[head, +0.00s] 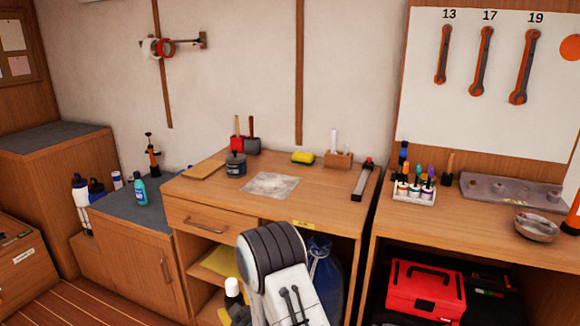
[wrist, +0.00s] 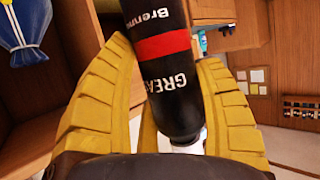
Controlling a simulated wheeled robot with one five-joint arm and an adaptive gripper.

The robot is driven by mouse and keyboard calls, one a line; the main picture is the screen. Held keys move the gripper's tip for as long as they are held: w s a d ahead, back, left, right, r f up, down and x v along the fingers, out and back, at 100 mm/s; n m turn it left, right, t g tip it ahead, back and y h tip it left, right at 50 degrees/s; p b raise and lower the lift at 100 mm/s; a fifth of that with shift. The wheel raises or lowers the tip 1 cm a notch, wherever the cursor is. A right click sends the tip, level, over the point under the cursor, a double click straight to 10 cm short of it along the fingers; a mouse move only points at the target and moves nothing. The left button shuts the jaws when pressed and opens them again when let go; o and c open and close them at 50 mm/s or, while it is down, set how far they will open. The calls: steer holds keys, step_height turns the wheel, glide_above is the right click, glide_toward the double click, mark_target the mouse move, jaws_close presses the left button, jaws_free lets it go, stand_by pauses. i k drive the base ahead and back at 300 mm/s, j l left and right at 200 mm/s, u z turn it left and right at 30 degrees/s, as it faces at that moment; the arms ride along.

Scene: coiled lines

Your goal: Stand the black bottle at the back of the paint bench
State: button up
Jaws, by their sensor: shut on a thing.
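The black bottle (wrist: 165,70) has a red band and white lettering, and a white cap end. My gripper (wrist: 172,115) is shut on it, with yellow ribbed fingers on either side of its body. In the head view the bottle's white cap (head: 232,287) points up, low in front of the middle bench, and my arm hides much of the gripper. The middle wooden bench (head: 215,205), with brushes and a small pot, appears to be the paint bench. Bare wood shows between the things along its back.
On the middle bench, the dark pot (head: 236,165), brushes (head: 238,143), yellow sponge (head: 303,157), wooden holder (head: 338,160) and long dark-ended tool (head: 362,180) stand about a stained sheet (head: 270,185). A blue bag (head: 325,275) is underneath. A red toolbox (head: 425,290) is at right.

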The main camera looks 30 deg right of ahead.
mark_target(277, 157)
steer(key=i+j+u, duration=0.15)
steer(key=i+j, duration=1.3)
steer(key=i, duration=0.05)
